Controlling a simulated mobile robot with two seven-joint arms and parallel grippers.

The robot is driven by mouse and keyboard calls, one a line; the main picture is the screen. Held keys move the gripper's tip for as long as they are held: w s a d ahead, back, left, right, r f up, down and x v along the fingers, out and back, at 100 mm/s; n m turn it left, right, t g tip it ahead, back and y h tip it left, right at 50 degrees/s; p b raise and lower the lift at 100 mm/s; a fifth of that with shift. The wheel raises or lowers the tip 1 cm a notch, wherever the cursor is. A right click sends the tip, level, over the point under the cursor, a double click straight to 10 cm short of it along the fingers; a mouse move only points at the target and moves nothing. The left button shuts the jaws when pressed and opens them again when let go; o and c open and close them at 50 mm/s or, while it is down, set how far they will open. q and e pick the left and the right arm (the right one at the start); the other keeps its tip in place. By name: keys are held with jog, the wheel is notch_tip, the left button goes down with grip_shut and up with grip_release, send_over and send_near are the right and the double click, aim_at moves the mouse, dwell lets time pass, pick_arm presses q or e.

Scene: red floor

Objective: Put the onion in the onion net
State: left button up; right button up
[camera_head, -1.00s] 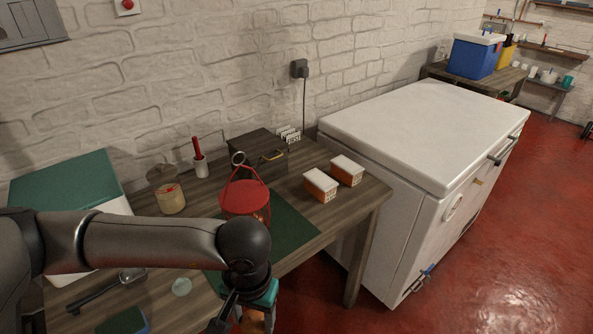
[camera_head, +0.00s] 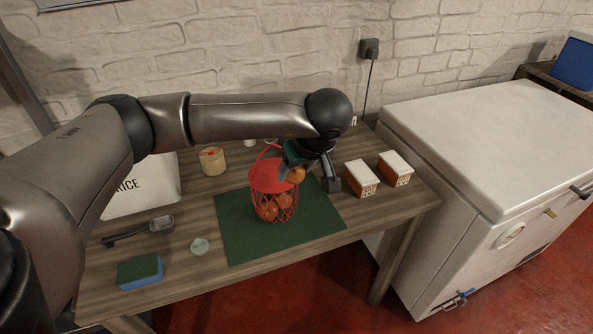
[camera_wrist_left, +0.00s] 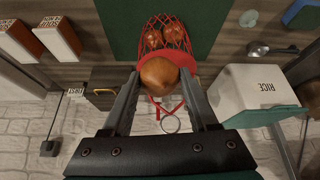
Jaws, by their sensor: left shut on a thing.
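The red onion net (camera_head: 289,205) stands on the green mat (camera_head: 237,238), with onions (camera_head: 267,210) inside its mesh. Its red upper part (camera_head: 266,178) shows above the mesh, with a red cord on top. My left gripper (camera_head: 298,166) is at the net's upper right side, shut on a brown onion (camera_head: 297,175). In the left wrist view the held onion (camera_wrist_left: 160,76) sits between the two fingertips (camera_wrist_left: 159,84), overlapping the net's red rim, with the mesh (camera_wrist_left: 165,27) beyond. Whether the onion touches the net, I cannot tell. My right gripper is out of view.
Two small white-topped boxes (camera_head: 361,179) (camera_head: 396,169) stand right of the mat. A jar (camera_head: 212,161), a white rice box (camera_head: 147,190), a scoop (camera_head: 140,231), a small round disc (camera_head: 199,246) and a sponge (camera_head: 139,271) lie left. A white chest freezer (camera_head: 480,135) stands right.

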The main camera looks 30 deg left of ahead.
aim_at(289, 186)
pick_arm(q)
jog(key=shift+w+a+f+b, duration=0.75)
jog(key=shift+a+f+b, duration=0.1)
jog(key=shift+f+b, duration=0.1)
jog(key=shift+w+a+f+b, duration=0.65)
jog(key=shift+a+f+b, duration=0.15)
jog(key=shift+b, duration=0.05)
jog(key=shift+w+a+f+b, duration=0.5)
jog(key=shift+w+a+b, duration=0.1)
jog(key=shift+w+a, duration=0.1)
jog(key=o, duration=1.4)
